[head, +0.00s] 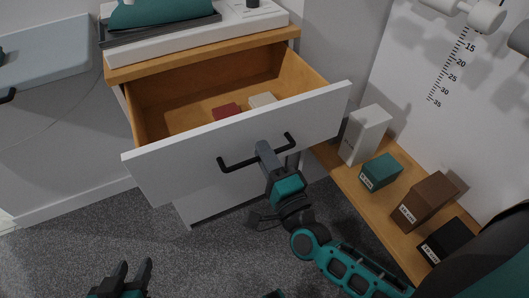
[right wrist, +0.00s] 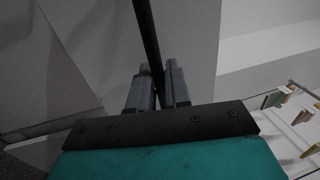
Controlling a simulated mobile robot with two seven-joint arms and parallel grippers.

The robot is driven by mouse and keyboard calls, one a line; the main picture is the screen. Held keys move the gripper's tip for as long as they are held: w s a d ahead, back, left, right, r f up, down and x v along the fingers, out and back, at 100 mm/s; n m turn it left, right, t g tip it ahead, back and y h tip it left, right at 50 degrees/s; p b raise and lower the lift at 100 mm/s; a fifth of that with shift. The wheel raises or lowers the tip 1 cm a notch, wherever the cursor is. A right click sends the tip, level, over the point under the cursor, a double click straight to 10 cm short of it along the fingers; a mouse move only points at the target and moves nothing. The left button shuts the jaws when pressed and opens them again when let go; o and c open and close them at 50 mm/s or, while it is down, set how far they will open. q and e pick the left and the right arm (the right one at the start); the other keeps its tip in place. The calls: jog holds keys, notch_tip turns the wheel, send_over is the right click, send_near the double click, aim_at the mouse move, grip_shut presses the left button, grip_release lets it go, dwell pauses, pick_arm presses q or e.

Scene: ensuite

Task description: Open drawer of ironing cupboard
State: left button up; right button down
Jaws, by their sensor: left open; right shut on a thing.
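The ironing cupboard has a wooden top (head: 121,72) and a white-fronted drawer (head: 180,178) that stands pulled well out. Its wooden inside shows, with a red block (head: 227,110) and a pale block (head: 262,100) in it. A black bar handle (head: 236,165) is on the drawer front. My right gripper (head: 264,150) is shut on the handle near its middle. In the right wrist view the dark handle bar (right wrist: 148,40) runs between the two fingers (right wrist: 158,88). My left gripper (head: 131,272) is open and empty, low at the left, away from the drawer.
A white board with a teal item (head: 160,12) lies on the cupboard top. At right, a low wooden shelf (head: 345,180) holds a white box (head: 364,135), a teal box (head: 380,172), a brown box (head: 427,200) and a black box (head: 449,241). Grey carpet (head: 190,255) in front is clear.

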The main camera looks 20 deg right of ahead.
pick_arm(q)
jog(key=shift+s+d+f, duration=0.1)
jog(key=shift+s, duration=0.05)
pick_arm(e)
jog(key=c, duration=1.3)
grip_release()
jog(key=s+f, duration=0.1)
jog(key=s, duration=0.6)
jog(key=shift+s+f, duration=0.15)
jog(key=shift+f, duration=0.05)
pick_arm(q)
jog(key=s+a+r+y+p, duration=0.1)
jog(key=a+r+p, duration=0.2)
jog(key=r+p, duration=0.3)
jog(key=p, duration=0.4)
jog(key=shift+s+r+p, duration=0.15)
jog(key=shift+s+p, duration=0.15)
pick_arm(e)
jog(key=s+n+g, duration=0.1)
jog(key=n+g, duration=0.2)
jog(key=n, duration=0.3)
jog(key=s+f+n+g, duration=0.1)
jog(key=n+g, duration=0.2)
jog(key=n, duration=0.4)
jog(key=s+f+n+g+y, duration=0.1)
jog(key=n+g, duration=0.2)
jog(key=n, duration=0.4)
jog(key=shift+s+d, duration=0.1)
